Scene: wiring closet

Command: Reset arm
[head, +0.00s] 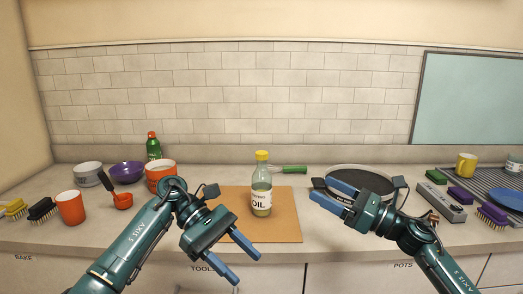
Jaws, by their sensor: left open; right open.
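My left gripper (247,262) is open and empty, in front of the counter's front edge at the lower middle, with its blue fingers pointing down and right. My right gripper (325,193) is open and empty, held in front of the dark round pan (372,178), with its blue fingers pointing left. The fingers and wrist hide part of the pan. An oil bottle (261,190) with a yellow cap stands upright on the wooden board (285,225) between the two grippers. Neither gripper appears to hold it.
A green-handled tool (293,169) lies behind the bottle. Bowls, an orange cup (71,208), a green bottle (153,146) and brushes (41,210) stand at left. A yellow mug (466,165), a drying rack (490,182), a grey box (441,203) and more brushes are at right.

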